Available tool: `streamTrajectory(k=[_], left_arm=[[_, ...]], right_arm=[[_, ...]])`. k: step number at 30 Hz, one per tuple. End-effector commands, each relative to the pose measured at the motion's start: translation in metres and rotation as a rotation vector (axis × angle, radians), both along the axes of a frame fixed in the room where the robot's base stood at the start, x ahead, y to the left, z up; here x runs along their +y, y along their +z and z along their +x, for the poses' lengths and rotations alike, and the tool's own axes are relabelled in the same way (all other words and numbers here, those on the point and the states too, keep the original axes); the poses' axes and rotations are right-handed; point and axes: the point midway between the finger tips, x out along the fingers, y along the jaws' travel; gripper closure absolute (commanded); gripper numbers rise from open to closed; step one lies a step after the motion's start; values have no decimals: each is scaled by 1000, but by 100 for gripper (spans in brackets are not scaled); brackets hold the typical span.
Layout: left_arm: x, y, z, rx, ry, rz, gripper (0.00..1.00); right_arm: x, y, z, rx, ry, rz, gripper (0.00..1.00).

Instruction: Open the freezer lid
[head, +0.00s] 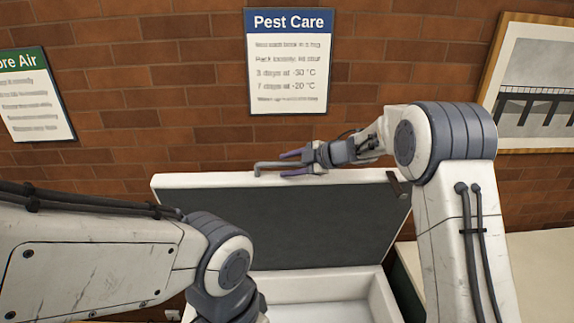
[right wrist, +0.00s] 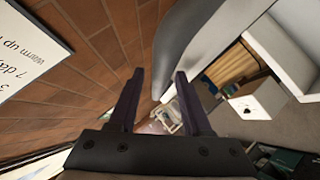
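The freezer lid (head: 290,225) stands raised in the head view, its dark inner panel facing me and its white rim on top. Below it the white freezer (head: 318,288) shows part of its open inside. A grey bar handle (head: 266,165) is at the lid's top edge. My right gripper (head: 284,164) is at this handle, its purple fingers apart, one above and one below the bar's line. In the right wrist view the fingers (right wrist: 157,78) are spread, with a grey curved bar (right wrist: 182,42) just beyond them. Contact cannot be told. My left gripper is out of view.
A brick wall stands behind the lid, with a Pest Care sign (head: 290,62), another sign (head: 33,95) and a framed picture (head: 540,85). A pale surface (head: 535,265) lies to the right of the freezer. My left arm covers the lower left.

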Motion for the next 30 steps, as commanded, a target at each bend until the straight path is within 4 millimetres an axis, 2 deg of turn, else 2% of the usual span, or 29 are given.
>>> streamTrajectory(k=[8, 21, 30], left_arm=[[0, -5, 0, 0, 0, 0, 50], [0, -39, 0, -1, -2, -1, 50], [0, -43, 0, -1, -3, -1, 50]], right_arm=[[-5, 3, -3, -4, -1, 0, 51], [-62, 39, -42, -4, -1, -2, 51], [-75, 49, -52, 1, 0, -1, 51]])
